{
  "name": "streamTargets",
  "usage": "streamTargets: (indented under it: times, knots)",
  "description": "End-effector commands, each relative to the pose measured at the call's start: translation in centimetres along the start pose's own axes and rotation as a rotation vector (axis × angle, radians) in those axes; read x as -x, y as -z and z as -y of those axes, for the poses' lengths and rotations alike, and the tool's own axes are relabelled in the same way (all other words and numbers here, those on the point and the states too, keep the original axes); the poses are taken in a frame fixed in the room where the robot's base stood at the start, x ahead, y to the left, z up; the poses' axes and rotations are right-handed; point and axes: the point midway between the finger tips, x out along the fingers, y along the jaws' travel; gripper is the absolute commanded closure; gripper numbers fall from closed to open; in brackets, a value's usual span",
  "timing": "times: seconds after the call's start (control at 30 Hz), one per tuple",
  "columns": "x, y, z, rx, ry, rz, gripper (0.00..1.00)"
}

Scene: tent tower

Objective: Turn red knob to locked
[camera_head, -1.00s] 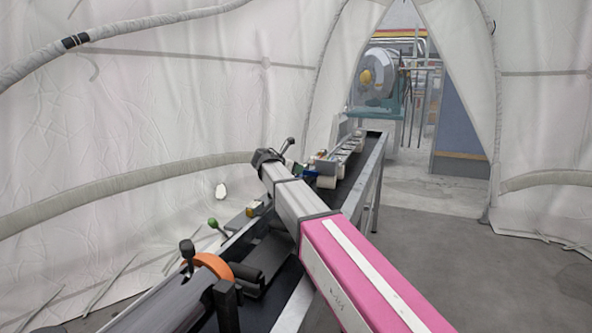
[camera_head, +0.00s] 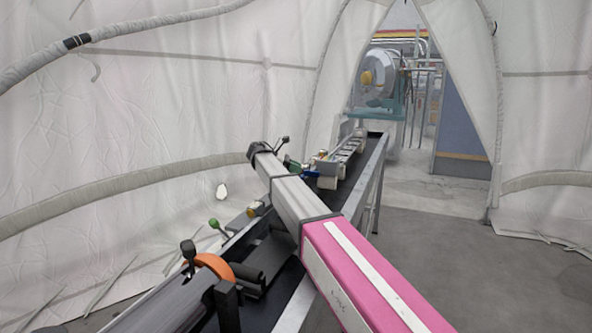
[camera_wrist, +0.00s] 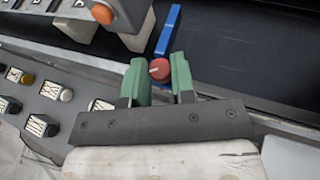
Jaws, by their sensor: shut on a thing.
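The red knob (camera_wrist: 159,70) shows in the wrist view between the two green fingers of my gripper (camera_wrist: 160,76). My gripper is shut on it, with one finger on each side. A pale line marks the knob's top. Its base and any locked marking are hidden or too small to read. In the head view, a bit of green (camera_head: 292,163) beyond my arm seems to be my gripper; the knob cannot be made out there.
A blue bar (camera_wrist: 168,30) lies just past the knob on a dark surface. An orange button (camera_wrist: 103,14) stands on a grey block at upper left. A panel with several small switches (camera_wrist: 66,95) is at left. An orange wheel (camera_head: 215,266) is nearer in the head view.

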Motion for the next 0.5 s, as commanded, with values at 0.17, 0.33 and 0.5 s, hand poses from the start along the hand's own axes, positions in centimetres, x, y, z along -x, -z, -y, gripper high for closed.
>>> streamTargets:
  times: [0.17, 0.33, 0.5]
  knots:
    - [0.08, -0.07, -0.27, -0.016, 0.033, 0.001, 1.00]
    - [0.07, -0.07, -0.22, -0.020, 0.043, 0.001, 1.00]
    - [0.08, -0.07, -0.21, -0.020, 0.043, 0.001, 1.00]
